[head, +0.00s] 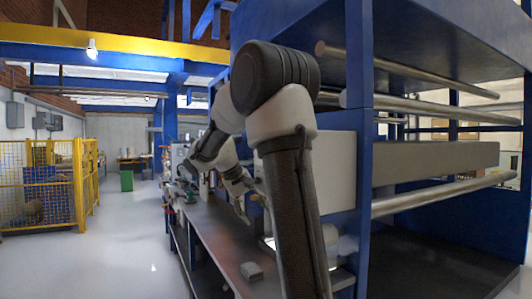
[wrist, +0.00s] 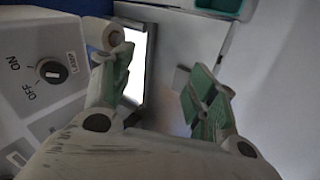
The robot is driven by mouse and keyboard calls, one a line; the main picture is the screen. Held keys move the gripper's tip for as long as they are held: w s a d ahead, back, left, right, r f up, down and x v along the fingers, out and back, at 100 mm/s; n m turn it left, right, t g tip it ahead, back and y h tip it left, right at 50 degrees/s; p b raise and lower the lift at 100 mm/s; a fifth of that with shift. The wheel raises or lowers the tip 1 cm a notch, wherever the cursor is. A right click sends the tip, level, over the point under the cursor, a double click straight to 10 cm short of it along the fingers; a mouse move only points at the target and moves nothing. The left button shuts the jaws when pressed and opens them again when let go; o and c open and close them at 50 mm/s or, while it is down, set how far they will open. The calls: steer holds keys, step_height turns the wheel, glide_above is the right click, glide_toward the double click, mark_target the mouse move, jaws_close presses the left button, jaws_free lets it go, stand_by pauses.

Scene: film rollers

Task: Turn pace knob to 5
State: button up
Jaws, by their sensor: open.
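In the wrist view, a black round knob (wrist: 52,72) with a white pointer mark sits on a light grey panel (wrist: 25,110) at the left. The words ON and OFF are beside it, with a small label too blurred to read surely. I see no knob marked as pace and no number 5. My gripper (wrist: 158,76) has green-padded fingers spread apart, with nothing between them. It is to the right of the knob and apart from it. In the head view my arm runs over the bench, and my gripper cannot be clearly made out.
A bright white lit surface (wrist: 137,65) lies behind the left finger in the wrist view. A teal tray (wrist: 220,6) is at the top. In the head view, a long bench (head: 222,238) runs beside a blue roller frame (head: 363,150); open floor (head: 110,240) lies left.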

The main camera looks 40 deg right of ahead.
steer(key=w+d+r+m+g+h, duration=0.1)
steer(key=w+d+r+m+h, duration=0.35)
steer(key=w+d, duration=0.35)
steer(key=w+d+r+m+g+h, duration=0.1)
steer(key=w+d+r+m+h, duration=0.25)
steer(key=w+d+m, duration=0.45)
steer(key=w+a+r+m+g+h, duration=0.1)
steer(key=w+r+m+h, duration=0.15)
steer(key=r, duration=0.25)
steer(key=w+a+r+m+h, duration=0.1)
steer(key=r+m, duration=0.3)
steer(key=r, duration=0.1)
steer(key=x, duration=0.7)
steer(key=shift+d+f+n, duration=0.3)
steer(key=c, duration=1)
